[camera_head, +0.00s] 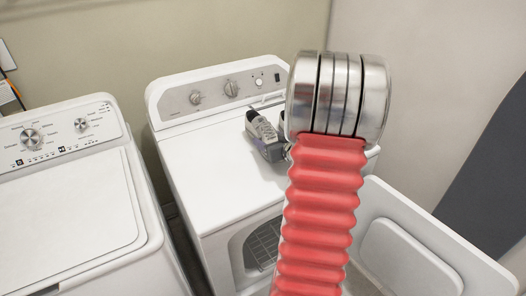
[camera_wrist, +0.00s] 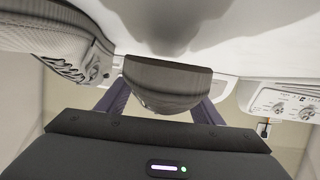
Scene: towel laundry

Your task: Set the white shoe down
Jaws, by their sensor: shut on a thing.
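The white shoe (camera_wrist: 166,84) looks greyish in the wrist view, with one rounded end facing the camera. My gripper (camera_wrist: 158,100) is shut on it, one purple finger on each side. The fingertips are hidden behind the shoe. A second shoe (camera_wrist: 62,45) with a ridged sole lies to its left in the wrist view. In the head view, a grey and white shoe (camera_head: 259,127) shows over the top of the right machine, partly behind my arm. I cannot tell which of the two shoes that is, or whether the held shoe touches the top.
The right machine (camera_head: 208,170) has a bare white top to the left of the shoe, and its front door (camera_head: 415,250) stands open. A second white machine (camera_head: 65,205) stands at the left, with a narrow gap between. The wall is close behind.

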